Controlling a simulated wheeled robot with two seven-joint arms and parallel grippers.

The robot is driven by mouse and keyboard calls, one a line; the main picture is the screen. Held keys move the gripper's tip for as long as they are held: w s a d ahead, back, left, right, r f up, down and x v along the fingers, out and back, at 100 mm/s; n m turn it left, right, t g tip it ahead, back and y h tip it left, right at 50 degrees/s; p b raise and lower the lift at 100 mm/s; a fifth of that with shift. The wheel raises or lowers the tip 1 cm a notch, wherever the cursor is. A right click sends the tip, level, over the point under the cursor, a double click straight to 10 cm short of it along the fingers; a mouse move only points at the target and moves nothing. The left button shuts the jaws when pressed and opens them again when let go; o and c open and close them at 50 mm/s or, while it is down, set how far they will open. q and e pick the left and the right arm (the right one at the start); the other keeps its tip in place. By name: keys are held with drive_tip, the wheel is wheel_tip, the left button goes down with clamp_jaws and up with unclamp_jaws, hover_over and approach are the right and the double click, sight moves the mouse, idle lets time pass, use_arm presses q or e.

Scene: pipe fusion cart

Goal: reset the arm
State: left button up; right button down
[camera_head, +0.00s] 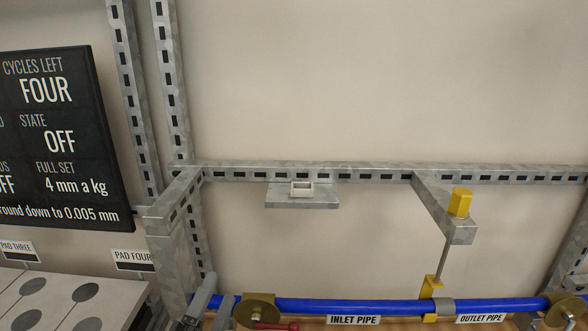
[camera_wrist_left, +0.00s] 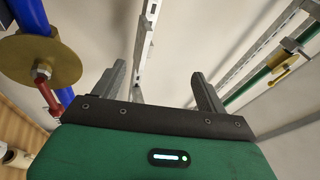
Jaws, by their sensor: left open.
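My left gripper (camera_head: 212,304) shows at the bottom left of the head view, partly cut off by the lower edge, beside the left end of the blue pipe (camera_head: 340,306). In the left wrist view its two grey fingers (camera_wrist_left: 161,88) stand wide apart with nothing between them. In that view a brass disc (camera_wrist_left: 40,62) with a red handle (camera_wrist_left: 47,96) and the blue pipe are at the left, apart from the fingers. My right gripper is not in view.
A slotted metal rail (camera_head: 300,173) crosses behind, with a small shelf (camera_head: 302,202) and a bracket holding a yellow knob (camera_head: 460,203). A black status screen (camera_head: 60,140) reads state OFF, cycles left FOUR. A pale panel (camera_head: 110,312) is at the lower left. The wall above is clear.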

use_arm(q)
drive_tip(key=s+a+f+n+g+y, duration=0.2)
drive_tip(key=a+f+n+g+y, duration=0.3)
drive_tip(key=f, duration=0.4)
drive_tip(key=s+a+f+n+g+y, duration=0.1)
drive_tip(key=a+f+n+g+y, duration=0.2)
drive_tip(key=f+n, duration=0.55)
drive_tip(key=s+a+f+n+g+h, duration=0.2)
drive_tip(key=s+f+n+g, duration=0.4)
drive_tip(key=s+f+g, duration=0.65)
drive_tip(key=s+f+t, duration=0.1)
drive_tip(key=s+f, duration=0.1)
drive_tip(key=f, duration=1.3)
drive_tip(key=s+f+t, duration=0.1)
drive_tip(key=s+f, duration=0.1)
drive_tip(key=f, duration=1.4)
drive_tip(key=s+a+f+g, duration=0.1)
drive_tip(key=s+f, duration=0.8)
drive_tip(key=f, duration=0.1)
drive_tip(key=s+a+f, duration=0.2)
drive_tip(key=s+f, duration=0.8)
drive_tip(key=shift+s+a+m+g, duration=0.15)
drive_tip(key=shift+a+m+g, duration=0.1)
drive_tip(key=shift+m+g, duration=0.1)
